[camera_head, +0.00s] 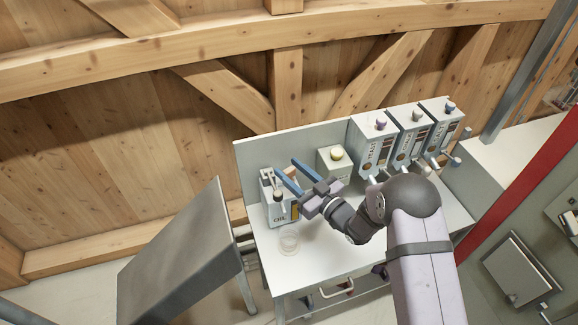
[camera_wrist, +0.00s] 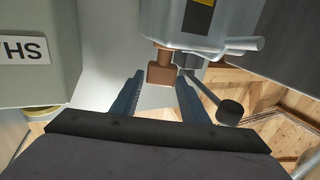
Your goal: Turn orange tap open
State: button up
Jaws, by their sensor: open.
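The orange-brown tap (camera_wrist: 161,70) shows in the wrist view, on the grey body of a dispenser (camera_wrist: 200,22). A rod with a black knob (camera_wrist: 231,112) sticks out beside it. In the head view this appears to be the dispenser marked OIL (camera_head: 280,213), at the left end of the bench; I cannot make out the tap there. My gripper (camera_head: 284,166) is open, its blue fingers reaching over the dispenser's area. In the wrist view the tap lies ahead of and between the fingertips (camera_wrist: 160,80). Whether they touch it is unclear.
A white box with a pale yellow knob (camera_head: 337,154) stands right of my gripper. Several tall dispensers (camera_head: 408,140) stand farther right. A box marked HS (camera_wrist: 35,50) fills the wrist view's left.

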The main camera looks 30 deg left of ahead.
jog(key=shift+w+a, duration=0.2)
jog(key=shift+a, duration=0.3)
jog(key=c, duration=0.8)
